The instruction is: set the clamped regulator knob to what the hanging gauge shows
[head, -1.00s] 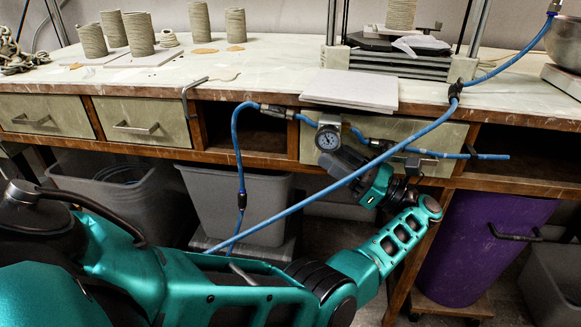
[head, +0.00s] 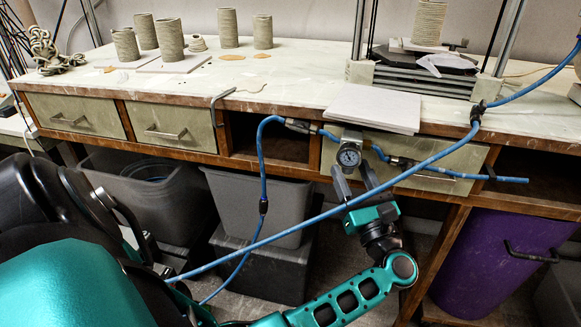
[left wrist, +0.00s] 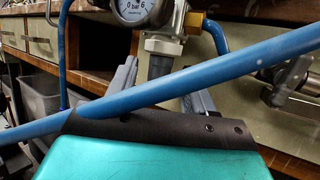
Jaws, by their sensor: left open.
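The round white-faced gauge (head: 349,155) hangs at the bench front, on the regulator body. In the left wrist view the gauge (left wrist: 136,8) is cut by the top edge, and its needle cannot be read. My left gripper (head: 354,177) is open just below the gauge, fingers pointing up. In the left wrist view its fingers (left wrist: 162,88) stand either side of the knob's line; contact cannot be told. My right gripper is out of view.
A blue hose (head: 300,231) runs diagonally in front of my left gripper and crosses the wrist view (left wrist: 200,74). Another hose (head: 262,165) loops down at left. Grey boards (head: 372,106) lie above the gauge. Grey bins (head: 245,200) and a purple bin (head: 486,260) stand below.

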